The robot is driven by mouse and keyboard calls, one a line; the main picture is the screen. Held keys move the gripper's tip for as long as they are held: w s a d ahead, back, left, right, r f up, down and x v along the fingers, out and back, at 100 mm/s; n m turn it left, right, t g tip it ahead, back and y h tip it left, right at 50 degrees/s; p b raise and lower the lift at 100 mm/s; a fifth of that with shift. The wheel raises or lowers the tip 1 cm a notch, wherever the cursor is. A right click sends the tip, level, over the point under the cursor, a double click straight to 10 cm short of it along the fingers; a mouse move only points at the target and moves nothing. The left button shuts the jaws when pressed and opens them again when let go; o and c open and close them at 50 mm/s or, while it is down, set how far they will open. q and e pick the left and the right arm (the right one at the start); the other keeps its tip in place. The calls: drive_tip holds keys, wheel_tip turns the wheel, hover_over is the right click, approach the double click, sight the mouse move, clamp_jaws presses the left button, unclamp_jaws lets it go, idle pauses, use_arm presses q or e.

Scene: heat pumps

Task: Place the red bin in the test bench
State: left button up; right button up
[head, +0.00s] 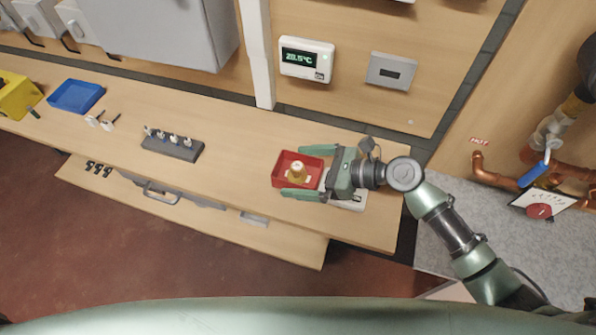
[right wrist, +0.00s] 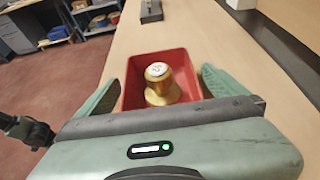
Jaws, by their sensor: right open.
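The red bin (head: 283,171) stands on the wooden bench top (head: 235,150) near its right end. A brass-coloured part with a pale top (head: 298,171) sits inside it. My right gripper (head: 308,172) is open, with one green finger on each side of the bin. In the right wrist view the red bin (right wrist: 185,62) lies between the two fingers (right wrist: 160,90), and the brass part (right wrist: 160,80) stands upright in it. I cannot tell whether the fingers touch the bin walls. I cannot make out which surface is the test bench. My left gripper is not in view.
A grey block with several small fittings (head: 172,147) stands left of the bin. A blue bin (head: 76,96) and a yellow bin (head: 14,96) stand farther left. A thermostat (head: 306,60) hangs on the wall behind. Copper pipes (head: 495,175) are at the right.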

drive_tip(key=shift+w+a+f, duration=0.15)
drive_tip(key=shift+a+f, duration=0.1)
drive_tip(key=shift+a, duration=0.25)
drive_tip(key=c, duration=1.5)
drive_tip(key=shift+r, duration=0.1)
drive_tip(key=c, duration=0.4)
drive_tip(key=shift+r, duration=0.1)
drive_tip(key=shift+c, duration=0.2)
